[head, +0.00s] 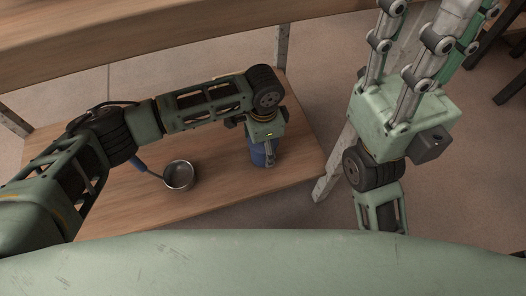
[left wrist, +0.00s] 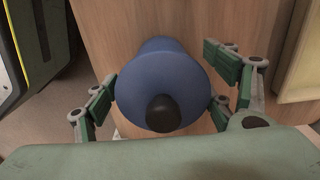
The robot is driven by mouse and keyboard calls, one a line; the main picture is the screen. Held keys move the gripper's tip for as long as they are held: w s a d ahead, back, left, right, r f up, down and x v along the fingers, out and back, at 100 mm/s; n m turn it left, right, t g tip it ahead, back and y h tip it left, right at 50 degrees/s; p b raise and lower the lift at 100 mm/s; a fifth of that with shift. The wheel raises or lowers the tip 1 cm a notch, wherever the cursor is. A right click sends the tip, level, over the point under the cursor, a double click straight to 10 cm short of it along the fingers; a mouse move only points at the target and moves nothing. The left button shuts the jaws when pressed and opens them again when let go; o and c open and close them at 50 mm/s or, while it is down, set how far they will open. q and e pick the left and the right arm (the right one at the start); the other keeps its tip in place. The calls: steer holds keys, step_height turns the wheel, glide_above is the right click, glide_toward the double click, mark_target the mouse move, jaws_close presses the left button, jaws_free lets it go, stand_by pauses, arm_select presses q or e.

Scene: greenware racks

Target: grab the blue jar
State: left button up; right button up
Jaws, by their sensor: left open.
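The blue jar (head: 259,156) stands on the low wooden shelf in the head view, partly hidden under my left gripper (head: 268,150). In the left wrist view the blue jar (left wrist: 165,75) has a dark knob on top and fills the middle. My left gripper (left wrist: 165,100) is open, with its green fingers on either side of the jar. The left finger looks very close to the jar's side; I cannot tell whether it touches. My right gripper (head: 425,30) is raised at the upper right of the head view, away from the jar, its fingertips cut off by the frame edge.
A small metal pan (head: 179,175) with a blue handle sits on the shelf (head: 225,190) to the left of the jar. A wooden upper board (head: 130,45) and metal posts (head: 335,172) frame the shelf.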

arm_select(q)
steer(key=shift+f, duration=0.2)
steer(key=shift+c, duration=0.6)
steer(key=c, duration=1.2)
